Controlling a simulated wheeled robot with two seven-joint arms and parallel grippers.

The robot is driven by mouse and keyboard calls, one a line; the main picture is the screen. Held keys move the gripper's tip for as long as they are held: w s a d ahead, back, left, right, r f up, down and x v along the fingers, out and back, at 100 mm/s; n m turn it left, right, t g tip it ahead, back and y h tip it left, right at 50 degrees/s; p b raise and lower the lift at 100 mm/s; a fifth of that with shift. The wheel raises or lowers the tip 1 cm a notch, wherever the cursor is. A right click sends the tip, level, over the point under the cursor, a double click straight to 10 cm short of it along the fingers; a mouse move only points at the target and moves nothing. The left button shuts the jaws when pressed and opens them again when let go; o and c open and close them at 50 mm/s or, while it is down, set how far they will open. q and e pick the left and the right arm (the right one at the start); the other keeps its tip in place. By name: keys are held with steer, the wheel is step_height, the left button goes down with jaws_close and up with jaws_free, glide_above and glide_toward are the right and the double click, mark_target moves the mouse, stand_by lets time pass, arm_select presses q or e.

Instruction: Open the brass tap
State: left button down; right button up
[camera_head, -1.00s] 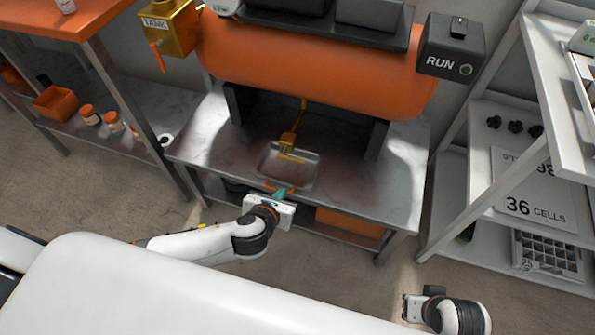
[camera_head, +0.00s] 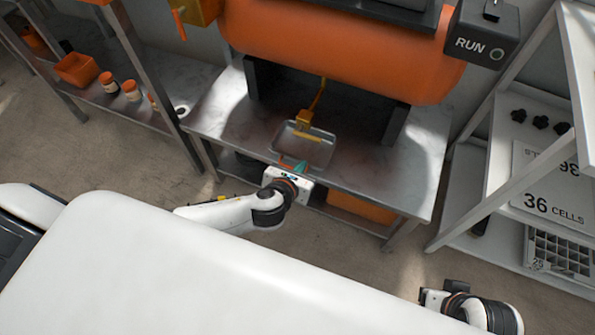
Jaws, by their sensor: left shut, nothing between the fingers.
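A brass block with an orange lever (camera_head: 179,24), which looks like the brass tap (camera_head: 204,10), is at the top left, cut off by the picture edge. The lever hangs down at a slant. A yellow-brass fitting (camera_head: 305,119) hangs on a thin pipe below the orange drum, above a shallow metal tray (camera_head: 327,152). My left gripper (camera_head: 291,165) is shut and empty at the tray's near edge, well below and right of the brass block. Whether it touches the tray is unclear. My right gripper (camera_head: 424,297) is low at the right, its fingers unclear.
The orange drum (camera_head: 340,55) stands on dark supports on a metal table (camera_head: 425,165). A black RUN box (camera_head: 480,40) is at its right end. A white shelf (camera_head: 500,175) stands right. An orange bin (camera_head: 78,68) and jars sit on the left shelf.

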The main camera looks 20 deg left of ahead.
arm_select(q)
steer(key=b+x, duration=0.2)
steer(key=x, duration=0.3)
steer(key=shift+w+f, duration=0.3)
steer(key=r, duration=0.4)
steer(key=shift+w+d+r, duration=0.1)
steer(key=shift+w+r, duration=0.05)
steer(key=shift+w, duration=0.2)
steer(key=shift+p, duration=0.4)
steer(key=shift+r, duration=0.1)
steer(key=shift+r+n+h+p, duration=0.25)
steer(key=shift+n+h+p, duration=0.25)
steer(key=shift+p, duration=0.3)
